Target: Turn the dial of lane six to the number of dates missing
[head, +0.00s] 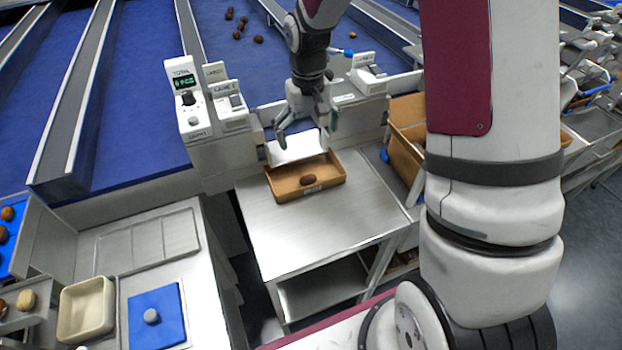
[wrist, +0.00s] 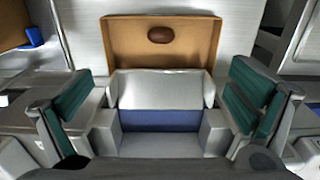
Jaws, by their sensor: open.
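A white control post (head: 193,120) left of the chute carries a green-lit display (head: 184,82) marked TOTAL and a dark dial (head: 188,98) below it. Its small lane lettering is too blurred to read surely. A brown cardboard box (head: 290,194) stands under the chute (head: 297,148) on the metal table, with one brown date (head: 308,180) inside. The box (wrist: 110,42) and date (wrist: 160,35) also show in the wrist view. My gripper (head: 303,134) is open and empty over the chute, right of the dial and apart from it.
The metal table (head: 330,225) is mostly bare in front of the box. A second post (head: 369,75) stands right of the chute. Larger cardboard boxes (head: 406,140) are at the right. Several dates (head: 240,25) lie on the blue belt behind. A bench at left holds a beige tray (head: 87,311).

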